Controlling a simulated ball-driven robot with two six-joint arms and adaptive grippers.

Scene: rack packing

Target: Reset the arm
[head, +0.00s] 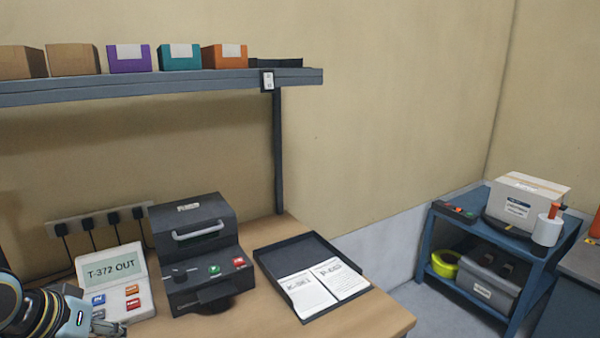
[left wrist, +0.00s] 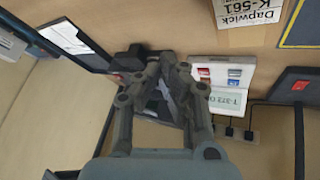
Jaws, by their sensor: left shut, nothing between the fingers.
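My left gripper (head: 104,326) shows at the lower left edge of the head view, its arm coming in from the left. In the left wrist view my left gripper (left wrist: 167,58) has its fingers together with nothing between them. It is in front of a white panel reading "T-372 OUT" (head: 111,270), which also shows in the left wrist view (left wrist: 229,101). The gripper appears apart from the panel and the bench. My right gripper is in neither view.
A black machine with a handle (head: 203,262) stands on the wooden bench (head: 383,322), beside a dark tray (head: 262,256) with two printed cards. A shelf (head: 200,85) with several boxes hangs above. A blue cart (head: 425,240) stands at right. A box labelled "Dapwick K-561" (left wrist: 248,14) shows in the left wrist view.

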